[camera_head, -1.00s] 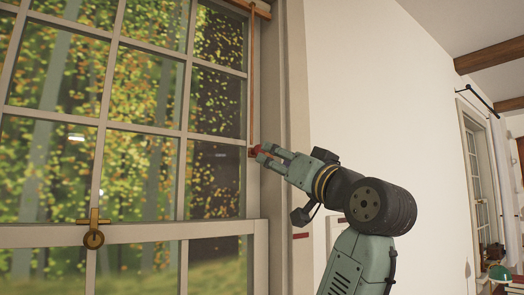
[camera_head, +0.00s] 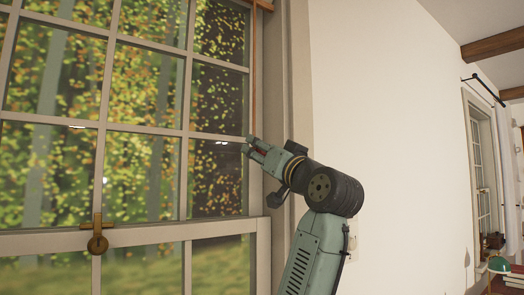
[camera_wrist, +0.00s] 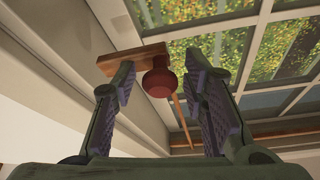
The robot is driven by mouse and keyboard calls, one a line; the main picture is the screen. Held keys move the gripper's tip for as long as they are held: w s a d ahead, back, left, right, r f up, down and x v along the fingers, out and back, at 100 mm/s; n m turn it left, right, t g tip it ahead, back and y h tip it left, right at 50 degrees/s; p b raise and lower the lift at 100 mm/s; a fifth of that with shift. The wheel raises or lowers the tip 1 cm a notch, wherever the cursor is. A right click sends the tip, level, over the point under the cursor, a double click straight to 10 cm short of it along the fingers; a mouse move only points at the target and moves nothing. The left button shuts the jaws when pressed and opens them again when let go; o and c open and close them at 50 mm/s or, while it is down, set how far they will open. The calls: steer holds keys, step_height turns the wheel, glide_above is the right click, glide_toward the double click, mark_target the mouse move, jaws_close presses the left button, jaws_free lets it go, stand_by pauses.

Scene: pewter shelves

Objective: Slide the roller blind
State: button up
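The roller blind's pull cord (camera_head: 254,75) runs down the right side of the window from a wooden bar (camera_head: 262,4) at the top. My gripper (camera_head: 248,146) is at the cord's lower end, its fingers pointing left toward the window. In the wrist view, a dark red knob (camera_wrist: 158,82) sits between my two fingers, with a visible gap at the right one. The fingers are apart, so my gripper is open around the knob. A small wooden block (camera_wrist: 131,62) adjoins the knob, partly behind the left finger. The knob is not clear in the head view.
The window frame (camera_head: 278,120) and wall (camera_head: 370,130) stand close to my arm. A brass latch (camera_head: 97,240) is on the middle window rail. A second window (camera_head: 482,165) and a green lamp (camera_head: 499,265) are far right.

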jaws_close()
stand_by(0.6)
